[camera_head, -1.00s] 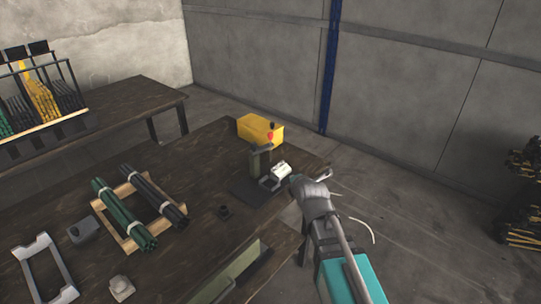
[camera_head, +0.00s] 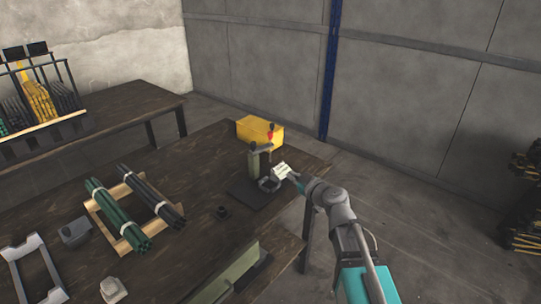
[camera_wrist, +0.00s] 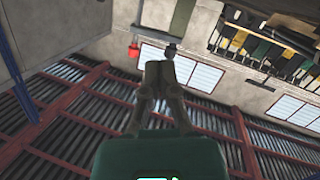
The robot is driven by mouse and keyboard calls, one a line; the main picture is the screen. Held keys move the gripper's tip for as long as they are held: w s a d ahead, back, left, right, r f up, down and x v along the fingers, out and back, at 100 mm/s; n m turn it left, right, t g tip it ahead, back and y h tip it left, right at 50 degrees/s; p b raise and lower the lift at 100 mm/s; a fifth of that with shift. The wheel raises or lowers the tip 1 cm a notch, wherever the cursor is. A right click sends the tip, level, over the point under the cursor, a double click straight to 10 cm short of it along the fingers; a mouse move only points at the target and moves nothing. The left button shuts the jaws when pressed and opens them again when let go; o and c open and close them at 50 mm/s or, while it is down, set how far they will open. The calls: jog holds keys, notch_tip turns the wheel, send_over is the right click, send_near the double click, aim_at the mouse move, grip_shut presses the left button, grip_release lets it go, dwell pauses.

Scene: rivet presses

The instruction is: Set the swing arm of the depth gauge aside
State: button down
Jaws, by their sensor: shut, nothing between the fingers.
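A small press (camera_head: 258,163) with a dark green column stands on a dark base plate on the table. A red-knobbed lever (camera_head: 270,135) rises at its top. A white plate-like part (camera_head: 281,171) shows at its right side; I cannot tell whether this is the depth gauge's swing arm. My gripper (camera_head: 292,176) is beside the white part, and I cannot tell if they touch. In the wrist view my gripper (camera_wrist: 160,68) has its fingers together and empty. A small dark rounded thing (camera_wrist: 171,49) shows just past the fingertips, unclear what.
A yellow bin (camera_head: 260,131) stands behind the press. A wooden rack (camera_head: 122,215) holds green and dark rods to the left. A small dark cup-like part (camera_head: 223,213) sits in front of the press. Open floor lies to the right.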

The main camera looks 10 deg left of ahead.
aim_at(267, 148)
jog(key=r+m, duration=0.1)
jog(key=d+m+t+y, duration=0.1)
jog(key=m, duration=0.1)
jog(key=shift+w+r+y+b, duration=0.2)
jog(key=shift+r+y+b, duration=0.1)
jog(key=shift+r+b, duration=0.1)
jog(key=x, duration=1.4)
dwell(0.4)
jog(key=shift+w+a+r, duration=0.1)
jog(key=shift+w+a, duration=0.25)
jog(key=shift+w, duration=0.2)
jog(key=v, duration=1.4)
jog(key=shift+w+d, duration=0.2)
jog(key=shift+d, duration=0.25)
